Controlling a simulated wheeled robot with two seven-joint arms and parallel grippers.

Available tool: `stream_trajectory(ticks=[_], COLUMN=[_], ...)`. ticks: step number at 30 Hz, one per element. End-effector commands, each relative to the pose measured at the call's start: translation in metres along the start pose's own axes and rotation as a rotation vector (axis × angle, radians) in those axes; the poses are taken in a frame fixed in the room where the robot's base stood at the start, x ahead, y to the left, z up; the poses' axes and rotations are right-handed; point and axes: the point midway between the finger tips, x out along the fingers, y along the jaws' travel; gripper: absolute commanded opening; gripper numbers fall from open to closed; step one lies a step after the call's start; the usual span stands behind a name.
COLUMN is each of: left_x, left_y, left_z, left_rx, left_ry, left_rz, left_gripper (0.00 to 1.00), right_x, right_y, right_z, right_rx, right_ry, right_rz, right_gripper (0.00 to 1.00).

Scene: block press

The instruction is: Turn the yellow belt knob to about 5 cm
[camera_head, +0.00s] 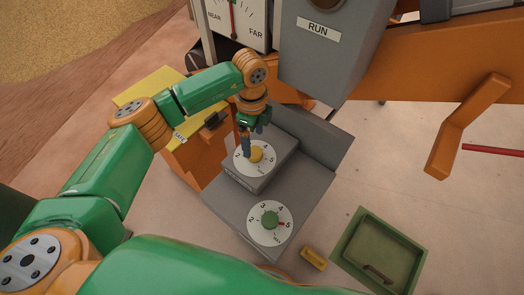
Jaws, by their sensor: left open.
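The yellow belt knob (256,154) sits at the middle of a white numbered dial (242,164) on the raised grey block of the control box. My left gripper (250,146) is open, pointing down right at the knob, with a finger beside its left edge. I cannot tell whether the finger touches it. The gripper and wrist hide part of the dial and its upper numbers, and the knob's pointer setting cannot be read. My right gripper does not show.
A green knob (270,220) on a second dial stands on the lower grey panel (225,208). A green tray (350,246) and a small yellow block (313,259) lie to the right. A grey RUN box (330,60) and a NEAR–FAR gauge (222,22) stand behind.

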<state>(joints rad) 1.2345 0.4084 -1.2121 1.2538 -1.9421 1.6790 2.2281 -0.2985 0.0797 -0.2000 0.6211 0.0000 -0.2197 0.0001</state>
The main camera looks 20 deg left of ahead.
Motion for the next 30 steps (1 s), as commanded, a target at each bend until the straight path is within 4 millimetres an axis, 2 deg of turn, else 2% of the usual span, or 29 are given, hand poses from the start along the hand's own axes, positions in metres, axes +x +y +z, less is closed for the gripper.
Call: stream_trajectory(ticks=[3, 7, 16, 25, 26, 30], left_x=[0.024, 0.043, 0.049, 0.049, 0.049, 0.049], left_y=[0.001, 0.001, 0.0, 0.0, 0.0, 0.0], left_z=[-0.002, -0.002, -0.002, -0.002, -0.002, -0.003], left_rx=[0.001, 0.002, 0.003, 0.003, 0.003, 0.01], left_ry=[0.004, 0.006, 0.008, 0.009, 0.009, 0.009], left_rz=[0.005, 0.004, 0.002, 0.002, 0.002, 0.002], left_gripper=[0.86, 0.86, 0.86, 0.05, 0.0, 0.0], right_x=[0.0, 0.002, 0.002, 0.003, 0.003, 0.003], right_y=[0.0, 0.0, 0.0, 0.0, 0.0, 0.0], right_z=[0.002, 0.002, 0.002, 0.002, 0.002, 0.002], right_rx=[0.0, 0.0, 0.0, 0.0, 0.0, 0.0], right_ry=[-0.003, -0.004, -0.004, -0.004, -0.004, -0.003], right_rz=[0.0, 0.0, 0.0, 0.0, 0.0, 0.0], right_gripper=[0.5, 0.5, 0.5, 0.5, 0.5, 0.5])
